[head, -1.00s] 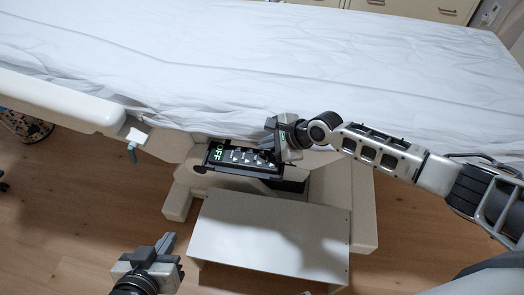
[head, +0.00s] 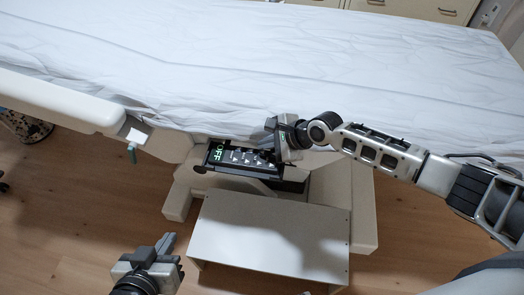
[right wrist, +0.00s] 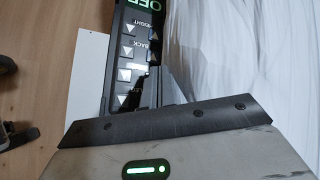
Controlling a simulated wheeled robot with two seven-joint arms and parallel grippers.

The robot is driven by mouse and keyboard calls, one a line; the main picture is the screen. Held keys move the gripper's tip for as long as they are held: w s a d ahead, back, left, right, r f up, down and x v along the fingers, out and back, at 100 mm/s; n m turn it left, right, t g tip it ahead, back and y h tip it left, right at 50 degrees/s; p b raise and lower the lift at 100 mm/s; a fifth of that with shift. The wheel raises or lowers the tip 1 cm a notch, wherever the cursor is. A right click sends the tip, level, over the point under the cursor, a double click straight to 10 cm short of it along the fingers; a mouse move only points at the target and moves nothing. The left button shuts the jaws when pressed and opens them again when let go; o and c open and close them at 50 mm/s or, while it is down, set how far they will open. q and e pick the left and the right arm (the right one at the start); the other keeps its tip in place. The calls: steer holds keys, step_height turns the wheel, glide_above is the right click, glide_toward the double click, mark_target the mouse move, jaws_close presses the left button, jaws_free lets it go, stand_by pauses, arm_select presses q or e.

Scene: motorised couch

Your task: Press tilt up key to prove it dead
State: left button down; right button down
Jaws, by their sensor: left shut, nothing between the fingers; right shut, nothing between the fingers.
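The control panel (head: 217,168) is a dark box under the near edge of the couch, with a green display reading OFF and rows of keys with white triangles. In the right wrist view the panel (right wrist: 115,45) shows labels HEIGHT and BACK; I cannot read the labels nearer my fingers, so I cannot pick out the tilt up key. My right gripper (head: 267,155) is shut and empty, its fingertips over the panel's right end keys; whether they touch a key I cannot tell. My left gripper (head: 168,241) is shut and empty, low and left, away from the panel.
The couch (head: 260,60) with a white sheet lies above and behind the panel. A white step (head: 270,235) stands below it, in front of the couch base (head: 362,205).

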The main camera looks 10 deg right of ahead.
mark_target(266, 155)
steer(key=shift+f, duration=0.1)
stand_by(0.5)
steer(key=shift+f, duration=0.35)
steer(key=shift+f, duration=0.4)
stand_by(1.6)
steer(key=shift+r, duration=0.1)
steer(key=shift+r+p, duration=0.7)
steer(key=shift+p, duration=0.15)
steer(key=shift+r, duration=0.1)
step_height(266, 155, up, 5)
steer(key=p, duration=0.6)
